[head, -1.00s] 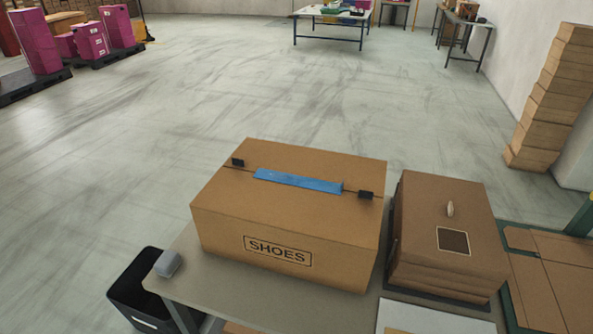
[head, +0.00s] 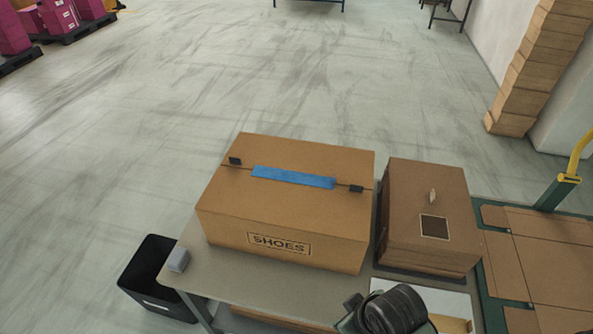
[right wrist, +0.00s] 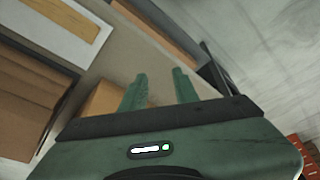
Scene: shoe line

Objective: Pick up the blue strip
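The blue strip (head: 293,177) lies flat along the seam on top of a closed cardboard shoe box (head: 283,205) marked SHOES, between two small black clips. The box stands on a grey table. Part of my right arm shows at the bottom of the head view, right of centre, with its fingers out of that picture. In the right wrist view my right gripper (right wrist: 158,90) has its two green fingers apart with nothing between them. It is in front of the table, and the strip is not in that view. My left gripper is not in view.
A brown box (head: 428,220) stands close to the right of the shoe box. A black bin (head: 155,280) is at the table's left, near a small grey block (head: 178,259) on the corner. Flat cardboard (head: 540,262) lies at the right.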

